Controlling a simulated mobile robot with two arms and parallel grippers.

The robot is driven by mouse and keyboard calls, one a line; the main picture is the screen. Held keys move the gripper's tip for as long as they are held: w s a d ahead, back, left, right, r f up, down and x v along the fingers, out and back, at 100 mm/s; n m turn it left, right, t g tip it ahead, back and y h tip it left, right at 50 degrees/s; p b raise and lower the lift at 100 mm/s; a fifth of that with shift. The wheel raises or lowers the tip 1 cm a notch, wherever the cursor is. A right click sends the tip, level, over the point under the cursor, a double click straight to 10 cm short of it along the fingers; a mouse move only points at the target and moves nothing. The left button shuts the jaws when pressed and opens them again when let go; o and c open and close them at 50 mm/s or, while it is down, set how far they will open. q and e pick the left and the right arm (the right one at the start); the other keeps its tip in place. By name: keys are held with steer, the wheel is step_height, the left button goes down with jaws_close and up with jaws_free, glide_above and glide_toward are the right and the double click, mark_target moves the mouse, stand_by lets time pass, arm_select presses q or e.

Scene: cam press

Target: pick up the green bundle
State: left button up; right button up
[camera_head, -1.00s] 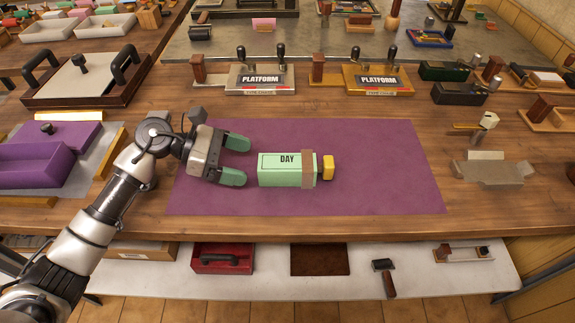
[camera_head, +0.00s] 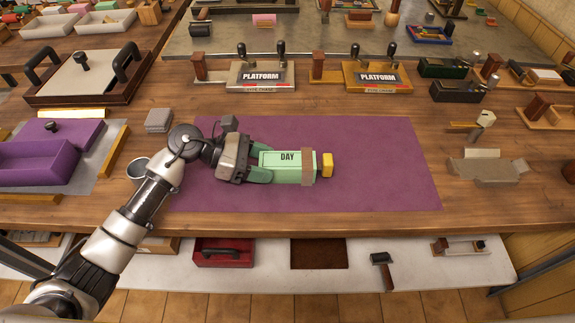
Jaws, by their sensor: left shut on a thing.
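The green bundle (camera_head: 287,173) is a pale green block marked "DAY" with a brown band and a yellow end piece (camera_head: 327,165) on its right. It lies on the purple mat (camera_head: 385,180). My left gripper (camera_head: 257,166) has its green-tipped fingers shut on the left end of the bundle, one finger on the far side and one on the near side. I cannot tell any gap between the bundle and the mat. My right gripper is not in view.
Two "PLATFORM" stations, one silver (camera_head: 262,77) and one gold (camera_head: 377,77), stand behind the mat. A purple tray (camera_head: 45,160) and a small metal cup (camera_head: 137,168) are at left. A grey bracket (camera_head: 487,166) is at right. The mat right of the bundle is clear.

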arm_select(q)
steer(key=shift+c, duration=0.6)
steer(key=shift+r, duration=0.1)
step_height(320, 180, up, 4)
steer(key=shift+f+b, duration=0.1)
steer(key=shift+b, duration=0.5)
steer(key=s+d+r, duration=0.2)
steer(key=d+r, duration=0.1)
steer(key=d, duration=0.2)
steer(key=s+d+r+b, duration=0.1)
steer(key=s+d+r, duration=0.2)
steer(key=d+r, duration=0.1)
steer(key=shift+d, duration=0.85)
